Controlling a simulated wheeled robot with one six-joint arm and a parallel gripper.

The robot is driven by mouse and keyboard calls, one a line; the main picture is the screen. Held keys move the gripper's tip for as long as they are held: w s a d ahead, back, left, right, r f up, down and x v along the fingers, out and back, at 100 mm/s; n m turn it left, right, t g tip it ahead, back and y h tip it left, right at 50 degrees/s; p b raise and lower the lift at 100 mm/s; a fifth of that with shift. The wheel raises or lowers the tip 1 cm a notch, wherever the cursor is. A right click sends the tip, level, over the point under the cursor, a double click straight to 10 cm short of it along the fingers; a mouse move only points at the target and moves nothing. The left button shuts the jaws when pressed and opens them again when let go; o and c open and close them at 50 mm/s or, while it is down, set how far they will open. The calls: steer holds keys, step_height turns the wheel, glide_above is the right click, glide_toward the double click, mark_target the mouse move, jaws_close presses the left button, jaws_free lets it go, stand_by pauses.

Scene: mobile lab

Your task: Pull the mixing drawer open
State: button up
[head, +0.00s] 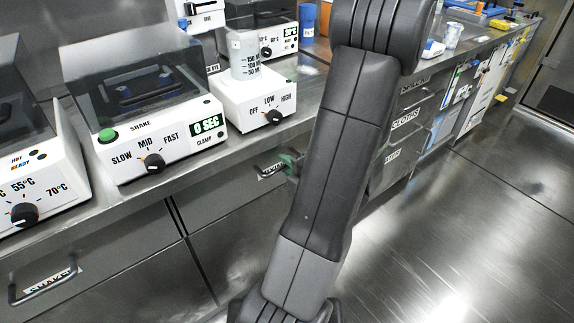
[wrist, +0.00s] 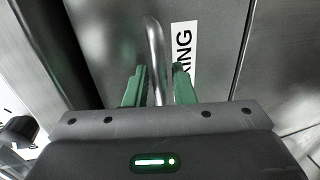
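The mixing drawer (head: 225,188) is under the counter, and its front looks flush with the cabinet face. Its bar handle (head: 264,172) is beside a white label that is partly hidden. My gripper (wrist: 159,70) is open, with one green finger on each side of the handle. The left finger is close to the bar, and a small gap shows at the right one. In the head view my gripper (head: 288,162) is mostly hidden by my arm.
A shaker (head: 150,110) and a stirrer-like unit (head: 250,95) with a beaker (head: 243,55) stand on the counter above. Another drawer handle (head: 42,287), labelled SHAKE, is at lower left. More drawers continue to the right. The metal floor (head: 450,220) at right is clear.

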jaws_close()
steer(key=shift+s+d, duration=0.1)
